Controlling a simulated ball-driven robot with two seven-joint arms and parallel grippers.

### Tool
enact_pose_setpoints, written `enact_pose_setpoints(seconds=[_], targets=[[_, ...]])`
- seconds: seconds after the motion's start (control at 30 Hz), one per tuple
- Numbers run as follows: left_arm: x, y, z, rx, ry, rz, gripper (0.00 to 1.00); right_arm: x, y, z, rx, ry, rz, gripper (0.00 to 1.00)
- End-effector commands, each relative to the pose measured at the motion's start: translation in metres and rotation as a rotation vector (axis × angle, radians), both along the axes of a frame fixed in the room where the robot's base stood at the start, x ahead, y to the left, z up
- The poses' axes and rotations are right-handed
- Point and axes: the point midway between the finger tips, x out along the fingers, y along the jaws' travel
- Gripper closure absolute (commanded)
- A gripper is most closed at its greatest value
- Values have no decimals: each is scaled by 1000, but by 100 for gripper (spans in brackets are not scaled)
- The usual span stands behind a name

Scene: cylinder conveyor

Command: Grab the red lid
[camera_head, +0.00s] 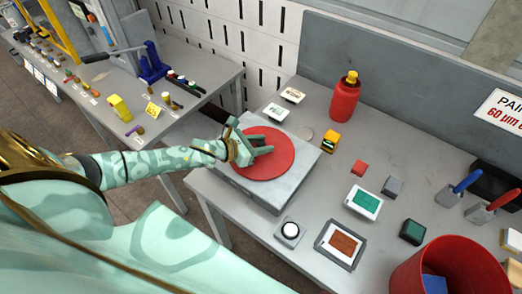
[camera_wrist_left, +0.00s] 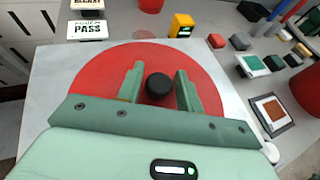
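The red lid (camera_head: 281,163) is a flat round disc lying on a grey block (camera_head: 286,193) on the table. In the left wrist view the red lid (camera_wrist_left: 92,82) has a black round knob (camera_wrist_left: 158,87) at its middle. My left gripper (camera_head: 268,145) is over the lid. In the left wrist view its two fingers (camera_wrist_left: 157,88) are apart, one on each side of the knob, with a gap showing on both sides. The knob is hidden by the gripper in the head view. My right gripper is not in view.
A red bottle (camera_head: 344,101) stands behind the lid. A yellow box (camera_head: 330,142), small blocks and framed cards lie to the right. A red bin (camera_head: 450,268) stands at the front right. Two label cards (camera_head: 277,111) lie at the back left. A second table is at the left.

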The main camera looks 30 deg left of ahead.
Motion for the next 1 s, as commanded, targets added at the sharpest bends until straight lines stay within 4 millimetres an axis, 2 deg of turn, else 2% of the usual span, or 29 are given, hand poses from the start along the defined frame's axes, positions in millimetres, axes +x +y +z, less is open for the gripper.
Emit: enact_pose_setpoints(seconds=[0.03, 0.1, 0.47, 0.57, 0.67, 0.9, 1.0], targets=[[0, 0, 0, 0, 0, 0, 79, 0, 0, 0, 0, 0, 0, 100], [0, 0, 0, 0, 0, 0, 99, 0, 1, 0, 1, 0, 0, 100], [0, 0, 4, 0, -1, 0, 100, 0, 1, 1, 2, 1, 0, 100], [0, 1, 13, 0, -2, 0, 100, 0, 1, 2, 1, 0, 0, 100], [1, 1, 33, 2, -5, -3, 100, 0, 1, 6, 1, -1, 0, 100], [-48, -20, 95, 0, -1, -4, 100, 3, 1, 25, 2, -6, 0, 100], [-75, -31, 104, -2, 3, -3, 100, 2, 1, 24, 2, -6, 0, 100]])
